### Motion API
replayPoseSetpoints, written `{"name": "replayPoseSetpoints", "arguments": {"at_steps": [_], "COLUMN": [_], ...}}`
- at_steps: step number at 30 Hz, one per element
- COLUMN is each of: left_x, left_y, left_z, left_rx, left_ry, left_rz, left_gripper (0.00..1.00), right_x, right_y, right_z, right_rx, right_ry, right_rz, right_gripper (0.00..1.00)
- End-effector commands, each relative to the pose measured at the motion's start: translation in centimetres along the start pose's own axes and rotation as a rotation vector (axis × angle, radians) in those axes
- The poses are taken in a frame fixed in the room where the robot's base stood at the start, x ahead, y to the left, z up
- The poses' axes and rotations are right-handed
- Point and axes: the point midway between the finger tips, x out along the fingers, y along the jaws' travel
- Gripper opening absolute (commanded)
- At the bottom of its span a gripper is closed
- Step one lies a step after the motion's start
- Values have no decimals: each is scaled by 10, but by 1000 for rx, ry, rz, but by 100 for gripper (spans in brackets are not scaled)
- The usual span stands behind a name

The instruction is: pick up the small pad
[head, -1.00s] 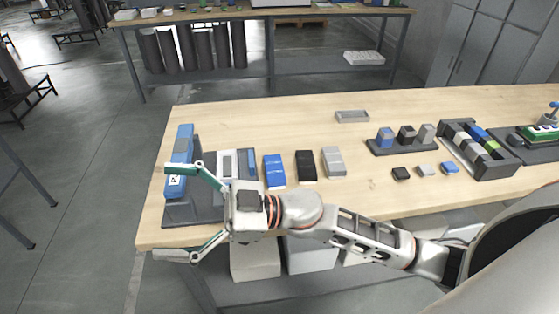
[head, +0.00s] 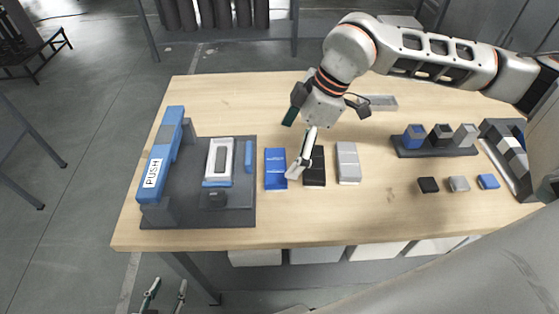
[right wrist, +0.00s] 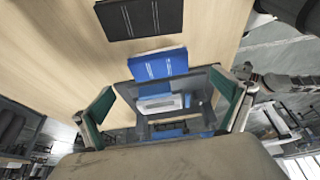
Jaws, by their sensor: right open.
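Three small flat pads lie at the right of the table: black (head: 428,185), grey (head: 459,184) and blue (head: 488,181). Which one the task means cannot be told. Larger flat blocks lie left of them: blue (head: 275,166), black (head: 314,176) and grey (head: 348,162). My right gripper (head: 291,148) is open and empty above the blue and black blocks, well left of the small pads. The right wrist view shows the blue block (right wrist: 158,65) and black block (right wrist: 140,17) beyond its spread fingers. My left gripper (head: 166,294) is open at the bottom edge, off the table.
A dark fixture (head: 240,218) with a blue PUSH bar (head: 160,160) stands at the left. A rack with three blocks (head: 435,152) and a dark tray (head: 505,165) are at the right. A grey tray (head: 383,103) lies behind. The table's front strip is clear.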

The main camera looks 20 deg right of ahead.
Motion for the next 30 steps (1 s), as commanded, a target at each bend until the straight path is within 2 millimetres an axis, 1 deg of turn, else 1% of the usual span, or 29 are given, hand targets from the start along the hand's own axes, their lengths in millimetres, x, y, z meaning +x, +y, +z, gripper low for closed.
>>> {"name": "replayPoseSetpoints", "arguments": {"at_steps": [11,18,22,28,29,30], "left_x": [-4,-7,-7,-7,-7,-7], "left_y": [-2,-3,-3,-3,-3,-3], "left_z": [-4,-12,-12,-12,-12,-11], "left_rx": [3,3,3,3,3,3], "left_ry": [0,5,5,5,5,5], "left_rz": [-1,-2,-2,-2,-2,-2], "left_gripper": [40,40,40,40,40,40], "right_x": [35,68,76,76,76,76], "right_y": [2,3,3,3,3,3], "right_z": [0,-2,-1,-1,-1,-1], "right_rx": [4,5,7,6,6,6], "right_ry": [-5,-3,-3,-2,-2,-2], "right_rz": [2,2,3,4,3,3], "right_gripper": [100,100,100,100,95,84]}}
